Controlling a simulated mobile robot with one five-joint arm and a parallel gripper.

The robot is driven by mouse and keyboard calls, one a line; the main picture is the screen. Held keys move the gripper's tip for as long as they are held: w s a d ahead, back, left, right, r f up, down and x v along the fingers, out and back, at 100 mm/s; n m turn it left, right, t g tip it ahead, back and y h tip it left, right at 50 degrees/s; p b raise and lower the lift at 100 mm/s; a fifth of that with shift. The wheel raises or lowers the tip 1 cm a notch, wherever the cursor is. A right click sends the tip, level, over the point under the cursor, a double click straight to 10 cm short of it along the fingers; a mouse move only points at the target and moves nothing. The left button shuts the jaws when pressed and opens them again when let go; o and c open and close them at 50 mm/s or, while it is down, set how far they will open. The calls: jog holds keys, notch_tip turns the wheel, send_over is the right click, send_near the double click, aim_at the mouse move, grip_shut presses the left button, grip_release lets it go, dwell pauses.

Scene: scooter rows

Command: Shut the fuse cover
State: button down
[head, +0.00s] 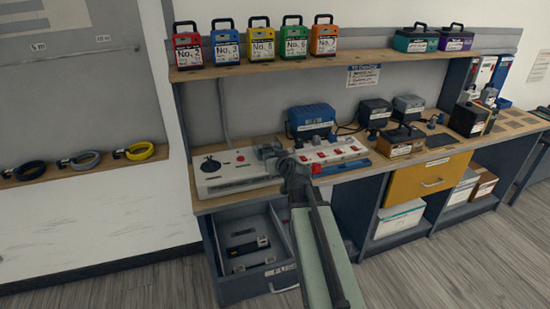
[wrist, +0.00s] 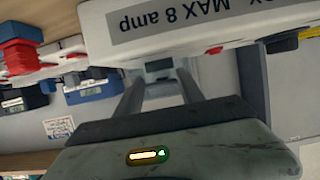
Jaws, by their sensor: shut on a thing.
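A white control box (head: 235,171) with a black knob and a red button stands on the bench. Its side, labelled "MAX 8 amp", fills the top of the wrist view (wrist: 205,22). My gripper (head: 270,153) is at the box's right end. In the wrist view, my gripper (wrist: 158,85) has its two fingers on either side of a small grey piece (wrist: 158,66) with a dark patch. This piece looks like the fuse cover, and the fingers are shut on it. Its hinge and the fuse slot are not clear. My arm hides part of the bench front.
A white power strip (head: 330,152) with red switches lies right of my gripper. A blue charger (head: 311,120) stands behind it. Below the box is an open drawer (head: 278,275) with dark items. A shelf (head: 290,66) above carries several coloured packs.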

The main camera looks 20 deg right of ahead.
jog(key=shift+a+f, duration=0.1)
jog(key=c, duration=0.7)
grip_release()
